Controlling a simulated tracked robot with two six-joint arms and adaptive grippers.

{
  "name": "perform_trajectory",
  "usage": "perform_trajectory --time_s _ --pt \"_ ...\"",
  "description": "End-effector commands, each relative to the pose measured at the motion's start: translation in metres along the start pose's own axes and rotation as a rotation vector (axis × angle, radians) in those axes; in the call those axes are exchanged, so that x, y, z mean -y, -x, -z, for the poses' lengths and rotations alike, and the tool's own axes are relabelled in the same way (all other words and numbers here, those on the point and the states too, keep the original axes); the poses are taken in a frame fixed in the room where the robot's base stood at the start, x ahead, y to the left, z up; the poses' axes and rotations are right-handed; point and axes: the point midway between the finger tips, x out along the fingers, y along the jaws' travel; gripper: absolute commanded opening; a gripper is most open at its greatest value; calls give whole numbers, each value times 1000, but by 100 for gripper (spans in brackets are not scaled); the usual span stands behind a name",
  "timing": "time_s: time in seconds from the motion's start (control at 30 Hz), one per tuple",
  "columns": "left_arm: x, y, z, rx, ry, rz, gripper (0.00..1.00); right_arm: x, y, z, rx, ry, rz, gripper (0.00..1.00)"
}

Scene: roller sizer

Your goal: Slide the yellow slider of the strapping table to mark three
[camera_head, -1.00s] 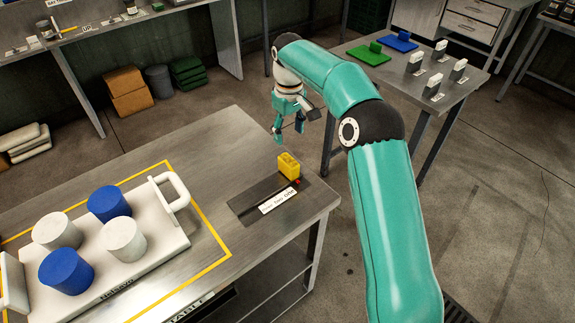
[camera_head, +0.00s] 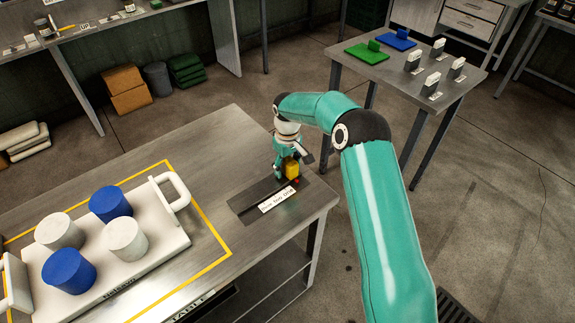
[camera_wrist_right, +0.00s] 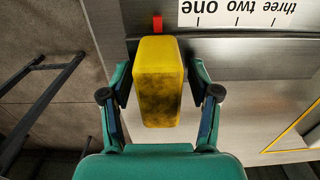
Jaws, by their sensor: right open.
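The yellow slider (camera_head: 291,170) stands upright at the right end of the dark slot plate (camera_head: 250,199) on the strapping table (camera_head: 180,140). My right gripper (camera_head: 281,174) is down at the slider, partly covering it. In the right wrist view, the yellow slider (camera_wrist_right: 159,80) sits between the spread fingers of my right gripper (camera_wrist_right: 160,92), with a gap on each side. A white label (camera_wrist_right: 250,14) there reads one, two, three, with tick marks. The slider is beyond its "one" end, by a small red marker (camera_wrist_right: 157,23). My left gripper is out of view.
A white tray (camera_head: 150,262) with blue and white cylinders stands on the left of the table inside a yellow outline. The table's right edge is close to the slider. Another table (camera_head: 400,75) with green and blue pieces stands behind.

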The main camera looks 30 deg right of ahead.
Motion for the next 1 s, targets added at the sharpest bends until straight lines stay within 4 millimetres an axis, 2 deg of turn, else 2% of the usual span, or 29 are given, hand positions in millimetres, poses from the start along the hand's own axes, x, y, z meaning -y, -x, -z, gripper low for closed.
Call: perform_trajectory --time_s 0.13,0.5,0.77,0.87,1.0 --pt "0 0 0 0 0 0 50 0 0 0 0 -1 0 61" --pt "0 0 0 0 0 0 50 -1 0 -1 0 -1 0 0" --pt "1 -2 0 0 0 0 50 1 0 -1 0 -1 0 0" --pt "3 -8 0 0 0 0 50 13 -2 0 0 1 0 0" --pt "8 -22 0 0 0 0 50 48 -4 0 -2 5 1 0"
